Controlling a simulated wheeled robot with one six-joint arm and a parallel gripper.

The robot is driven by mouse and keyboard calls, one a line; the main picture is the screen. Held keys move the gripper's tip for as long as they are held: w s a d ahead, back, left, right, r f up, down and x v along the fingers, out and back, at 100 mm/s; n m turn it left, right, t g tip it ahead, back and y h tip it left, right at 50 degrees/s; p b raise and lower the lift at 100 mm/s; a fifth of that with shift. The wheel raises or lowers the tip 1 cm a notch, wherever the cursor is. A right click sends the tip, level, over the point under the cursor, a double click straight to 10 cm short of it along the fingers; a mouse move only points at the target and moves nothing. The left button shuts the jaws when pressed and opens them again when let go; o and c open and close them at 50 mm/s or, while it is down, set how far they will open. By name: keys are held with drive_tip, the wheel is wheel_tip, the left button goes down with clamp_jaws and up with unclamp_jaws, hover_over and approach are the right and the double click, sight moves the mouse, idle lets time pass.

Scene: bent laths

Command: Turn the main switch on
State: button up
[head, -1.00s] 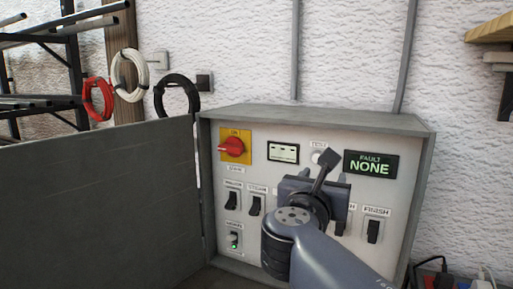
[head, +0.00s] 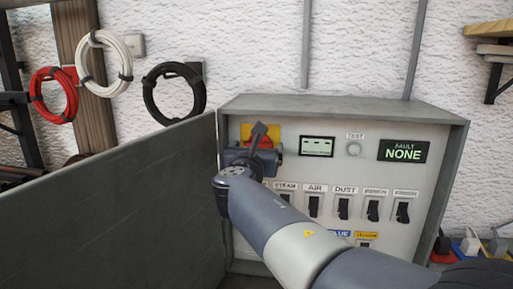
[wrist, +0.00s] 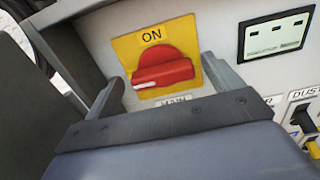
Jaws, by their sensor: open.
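The main switch is a red rotary knob (wrist: 164,72) on a yellow plate (wrist: 124,48). In the wrist view its grip bar lies nearly level, with the white mark at the left end. "ON" is printed above it, and a partly hidden "MAIN" label is below. My gripper (wrist: 160,75) is open, one finger on each side of the knob; I cannot tell whether either finger touches it. In the head view my gripper (head: 257,148) covers most of the knob, leaving a little red and part of the yellow plate (head: 246,131) showing.
Cable coils (head: 174,92) hang on the wall.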

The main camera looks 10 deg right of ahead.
drive_tip(key=shift+s+r, duration=0.15)
drive_tip(key=shift+s, duration=0.1)
drive_tip(key=shift+w, duration=0.15)
drive_tip(key=shift+c, duration=1)
drive_tip(key=c, duration=0.8)
drive_tip(key=shift+f+m+b, duration=0.2)
drive_tip(key=shift+m+b, duration=0.1)
drive_tip(key=shift+d+f+m+b, duration=0.1)
drive_tip(key=shift+m+b, duration=3.7)
drive_tip(key=shift+m, duration=0.5)
drive_tip(key=shift+d+f+m+b, duration=0.1)
drive_tip(key=shift+m+b, duration=3.65)
drive_tip(key=shift+m, duration=0.55)
